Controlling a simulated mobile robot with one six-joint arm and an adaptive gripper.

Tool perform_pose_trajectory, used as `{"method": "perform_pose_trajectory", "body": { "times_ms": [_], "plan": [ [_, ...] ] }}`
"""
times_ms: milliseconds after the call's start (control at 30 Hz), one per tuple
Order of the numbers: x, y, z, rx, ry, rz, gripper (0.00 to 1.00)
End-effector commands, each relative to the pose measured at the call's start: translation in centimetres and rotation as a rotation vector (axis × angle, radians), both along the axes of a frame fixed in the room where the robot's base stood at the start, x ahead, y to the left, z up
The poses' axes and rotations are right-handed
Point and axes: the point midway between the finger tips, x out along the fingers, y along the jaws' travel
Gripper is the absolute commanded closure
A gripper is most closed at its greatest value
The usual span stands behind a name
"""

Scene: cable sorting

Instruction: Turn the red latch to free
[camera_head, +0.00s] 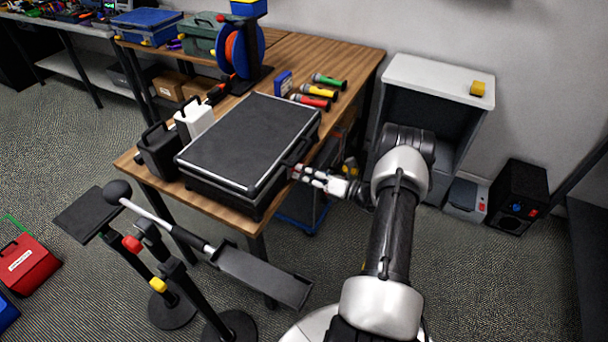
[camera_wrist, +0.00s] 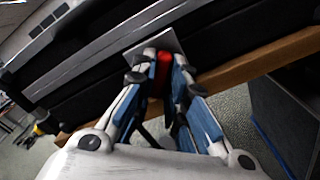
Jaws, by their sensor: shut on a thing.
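A black case (camera_head: 245,140) with silver edges lies closed on the wooden table. My gripper (camera_head: 297,172) is at the case's right side, near its front corner. In the wrist view the red latch (camera_wrist: 163,68) sits between the two fingertips of my gripper (camera_wrist: 161,80), below a small grey plate (camera_wrist: 155,46) at the case's side. The fingers are closed on the latch from both sides. The fingers and the plate hide part of the latch, so its exact turn is hard to tell. In the head view the latch is too small to make out clearly.
The wooden table edge (camera_wrist: 240,62) runs just below the case.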

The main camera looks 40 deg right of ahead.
Motion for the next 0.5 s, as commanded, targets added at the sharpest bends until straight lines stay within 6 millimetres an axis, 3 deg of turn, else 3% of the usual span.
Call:
{"method": "perform_pose_trajectory", "body": {
  "times_ms": [500],
  "plan": [
    [0.03, -0.07, 0.12, -0.434, -0.181, -0.001, 1.0]
  ]
}}
